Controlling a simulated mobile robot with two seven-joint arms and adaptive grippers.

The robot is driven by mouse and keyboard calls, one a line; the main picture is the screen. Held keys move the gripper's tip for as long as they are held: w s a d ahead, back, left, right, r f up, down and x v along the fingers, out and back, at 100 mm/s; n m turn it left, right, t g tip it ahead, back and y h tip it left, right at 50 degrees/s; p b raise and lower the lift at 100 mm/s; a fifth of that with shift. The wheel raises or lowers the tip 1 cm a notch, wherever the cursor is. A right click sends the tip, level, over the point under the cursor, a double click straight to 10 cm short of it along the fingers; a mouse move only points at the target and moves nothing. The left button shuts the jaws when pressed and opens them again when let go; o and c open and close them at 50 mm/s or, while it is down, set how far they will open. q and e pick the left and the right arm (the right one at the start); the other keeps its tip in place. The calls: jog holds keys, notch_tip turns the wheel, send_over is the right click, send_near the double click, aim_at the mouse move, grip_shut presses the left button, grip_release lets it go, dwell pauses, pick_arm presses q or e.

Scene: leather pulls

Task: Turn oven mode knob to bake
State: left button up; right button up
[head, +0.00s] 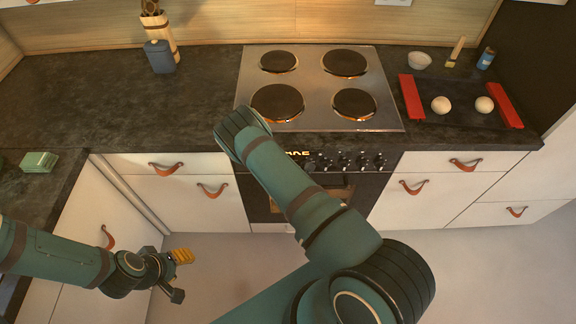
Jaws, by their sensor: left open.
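The oven (345,182) is built in below the cooktop, with a row of dark knobs (344,162) along its front panel. A lit display (297,153) shows at the panel's left. Which knob sets the mode, and its setting, is too small to tell. My right arm crosses in front of the oven's left part and hides some of the panel; its gripper does not show. My left gripper (180,276) is open and empty, low at the left, in front of the cabinets and well apart from the knobs.
The cooktop (317,60) has several round plates. To its right a dark tray (462,120) with red handles holds two white balls. A white bowl (419,60) stands behind it. Cabinet fronts with leather pulls (411,187) flank the oven. The floor (480,265) at right is clear.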

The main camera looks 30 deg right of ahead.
jog(key=shift+r, duration=0.1)
dwell(0.3)
jog(key=o, duration=1.2)
jog(key=shift+w, duration=0.1)
jog(key=shift+s, duration=0.2)
jog(key=shift+v, duration=3.85)
